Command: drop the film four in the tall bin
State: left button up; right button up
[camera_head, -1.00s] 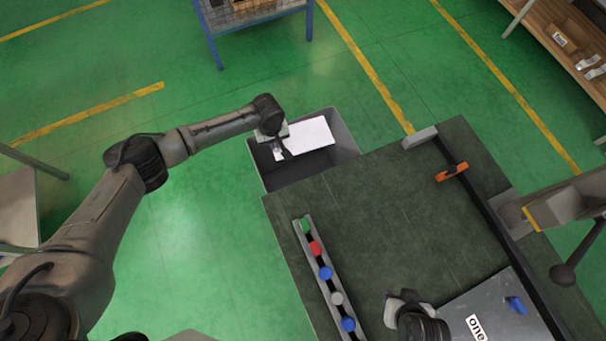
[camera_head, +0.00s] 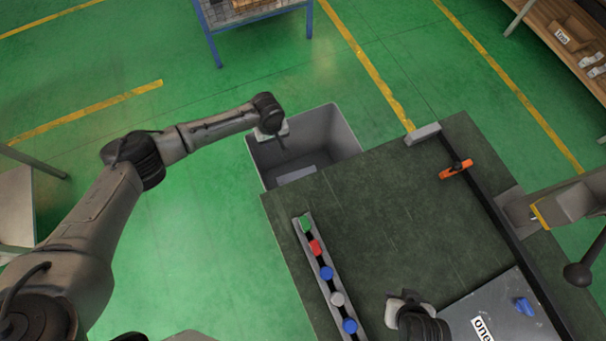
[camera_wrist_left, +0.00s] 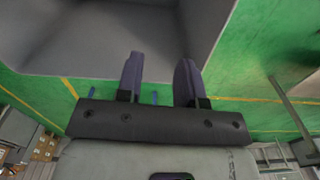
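The tall bin (camera_head: 338,140) is a grey open-topped box beside the dark table's far left corner. A flat pale sheet, seemingly the film (camera_head: 297,175), lies low inside it, partly hidden by the bin's near wall. My left gripper (camera_head: 279,143) is over the bin's left part, apart from the sheet. In the left wrist view its two fingers (camera_wrist_left: 159,80) are spread with nothing between them, and the grey bin wall (camera_wrist_left: 100,35) fills the area beyond. My right gripper (camera_head: 395,310) is low over the table's near side; its fingers are too unclear to judge.
A blue-framed rack (camera_head: 255,15) stands at the back. Green floor left of the table is clear.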

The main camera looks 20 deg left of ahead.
jog(key=shift+r+p, duration=0.9)
jog(key=shift+r, duration=0.05)
pick_arm(q)
notch_tip(320, 180, up, 14)
pick_arm(e)
jog(key=shift+a, duration=0.1)
